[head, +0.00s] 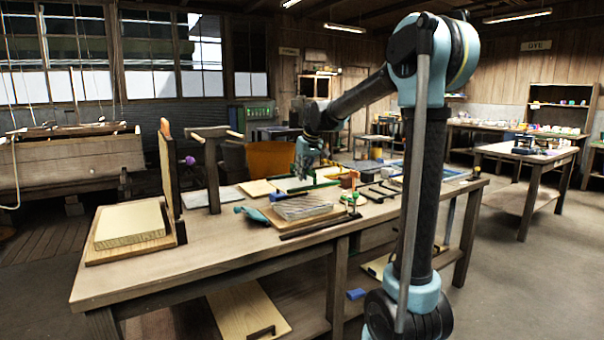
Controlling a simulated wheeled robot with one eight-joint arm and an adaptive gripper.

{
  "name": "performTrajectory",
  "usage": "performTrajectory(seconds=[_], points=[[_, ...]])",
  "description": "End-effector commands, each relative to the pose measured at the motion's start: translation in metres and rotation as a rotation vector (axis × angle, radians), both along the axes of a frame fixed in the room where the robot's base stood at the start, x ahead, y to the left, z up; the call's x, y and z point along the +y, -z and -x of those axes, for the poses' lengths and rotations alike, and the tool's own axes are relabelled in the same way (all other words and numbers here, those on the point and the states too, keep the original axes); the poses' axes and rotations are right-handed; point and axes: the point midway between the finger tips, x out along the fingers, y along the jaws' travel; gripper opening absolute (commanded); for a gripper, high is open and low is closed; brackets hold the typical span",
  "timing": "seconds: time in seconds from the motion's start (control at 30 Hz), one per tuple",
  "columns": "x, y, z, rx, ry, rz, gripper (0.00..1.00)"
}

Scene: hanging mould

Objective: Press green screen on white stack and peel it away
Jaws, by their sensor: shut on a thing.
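The green screen (323,184) shows as a thin green frame over the middle of the workbench, small in the head view. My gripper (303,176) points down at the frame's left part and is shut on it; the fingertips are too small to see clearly. A pale white layer (288,184) shows beside and under the frame, likely the white stack. I cannot tell whether the screen touches it or hangs just above it. My gripper and arm hide part of both.
A greyish layered pad on a board (302,208) lies in front of the screen. A cream block (130,225) on a board and an upright dark panel (170,170) stand at the left. A wooden post stand (212,175) rises behind. The bench (215,255) is clear front-left.

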Motion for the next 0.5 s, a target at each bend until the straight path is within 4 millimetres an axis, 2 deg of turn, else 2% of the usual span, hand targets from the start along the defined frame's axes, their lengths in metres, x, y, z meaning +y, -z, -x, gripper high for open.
performTrajectory(seconds=[0.5], points=[[0.007,0.044,0.002,0.000,-0.009,0.000,0.00]])
